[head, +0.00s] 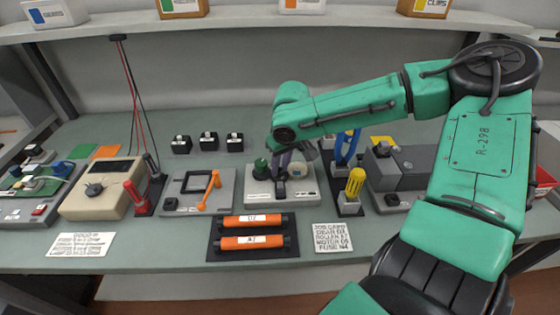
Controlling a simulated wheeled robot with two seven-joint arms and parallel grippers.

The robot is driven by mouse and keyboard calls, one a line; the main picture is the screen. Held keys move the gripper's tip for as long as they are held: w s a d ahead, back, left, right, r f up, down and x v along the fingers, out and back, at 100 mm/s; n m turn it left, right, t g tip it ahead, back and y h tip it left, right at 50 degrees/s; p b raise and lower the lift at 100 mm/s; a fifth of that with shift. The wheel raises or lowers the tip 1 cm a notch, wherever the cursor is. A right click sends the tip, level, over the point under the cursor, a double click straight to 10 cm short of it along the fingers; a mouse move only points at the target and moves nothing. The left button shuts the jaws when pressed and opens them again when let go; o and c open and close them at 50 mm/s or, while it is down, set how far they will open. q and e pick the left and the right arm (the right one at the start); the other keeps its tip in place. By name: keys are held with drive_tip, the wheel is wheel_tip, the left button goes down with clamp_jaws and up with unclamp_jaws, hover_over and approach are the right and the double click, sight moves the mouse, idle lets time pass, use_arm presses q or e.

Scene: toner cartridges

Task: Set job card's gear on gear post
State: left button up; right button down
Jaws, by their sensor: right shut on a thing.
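The job card (332,238) lies flat at the bench front; it reads roughly as a list with gear, roller, motor and fuse codes. Behind it stands a pale grey block (258,199) with a dark green knob-like part (261,166) and a whitish round part (299,169) on or above it. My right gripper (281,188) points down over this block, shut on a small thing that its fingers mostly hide. I cannot make out the gear or the post clearly, nor whether the held thing touches the block. My left gripper is out of view.
A black tray (253,257) with two orange rollers lies in front. A grey panel with an orange handle (213,183) stands left, a yellow-handled tool (355,183) close right. Several small black blocks (208,140) sit behind. My right arm covers the right side.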

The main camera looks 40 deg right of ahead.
drive_tip(key=shift+f, duration=0.1)
idle(0.3)
drive_tip(key=c, duration=0.6)
unclamp_jaws()
drive_tip(key=shift+c, duration=0.2)
wheel_tip(320, 180, up, 14)
drive_tip(key=s+p, duration=0.1)
drive_tip(key=s, duration=0.2)
drive_tip(key=shift+a, duration=0.2)
drive_tip(key=shift+r+p, duration=0.2)
drive_tip(key=shift+p, duration=0.1)
